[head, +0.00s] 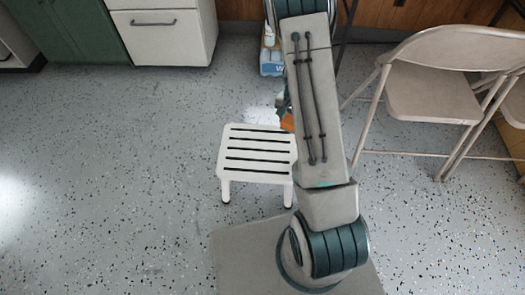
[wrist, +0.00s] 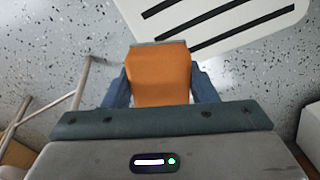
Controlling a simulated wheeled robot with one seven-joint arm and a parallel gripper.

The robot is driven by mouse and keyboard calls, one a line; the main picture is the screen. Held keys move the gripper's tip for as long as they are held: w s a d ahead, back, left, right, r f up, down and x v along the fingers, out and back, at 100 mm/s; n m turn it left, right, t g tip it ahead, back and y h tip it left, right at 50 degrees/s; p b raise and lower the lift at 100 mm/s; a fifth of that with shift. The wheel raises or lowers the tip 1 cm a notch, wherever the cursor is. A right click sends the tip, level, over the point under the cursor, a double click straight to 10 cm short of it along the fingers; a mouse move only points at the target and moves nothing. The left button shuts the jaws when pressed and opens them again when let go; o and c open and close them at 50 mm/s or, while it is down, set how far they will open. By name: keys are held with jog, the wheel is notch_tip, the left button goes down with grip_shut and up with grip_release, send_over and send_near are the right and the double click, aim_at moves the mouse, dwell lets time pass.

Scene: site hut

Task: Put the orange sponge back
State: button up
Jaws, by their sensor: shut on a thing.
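The orange sponge (wrist: 160,78) is between the two blue-grey fingers of my gripper (wrist: 158,88) in the wrist view, and the gripper is shut on it. In the head view a small bit of the orange sponge (head: 287,122) shows beside my arm, near the back right corner of a white slatted stool (head: 257,178). The gripper is mostly hidden behind my arm there. In the wrist view the stool (wrist: 185,22) lies beyond the sponge, at the top right. The sponge looks held above the floor, apart from the stool.
A beige folding chair (head: 425,95) stands on the right. White drawers (head: 160,40) and a green cabinet (head: 75,30) line the back left. A blue and white package (head: 270,62) stands behind my arm. The speckled floor (head: 110,170) on the left is clear.

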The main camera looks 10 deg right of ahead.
jog(key=b, duration=0.4)
send_over(262, 151)
notch_tip(262, 151, down, 7)
jog(key=shift+s+r, duration=0.1)
jog(key=shift+r, duration=0.1)
jog(key=shift+f+b, duration=0.85)
jog(key=shift+f, duration=1.1)
jog(key=shift+f, duration=0.2)
jog(key=o, duration=1)
jog(key=shift+r, duration=0.1)
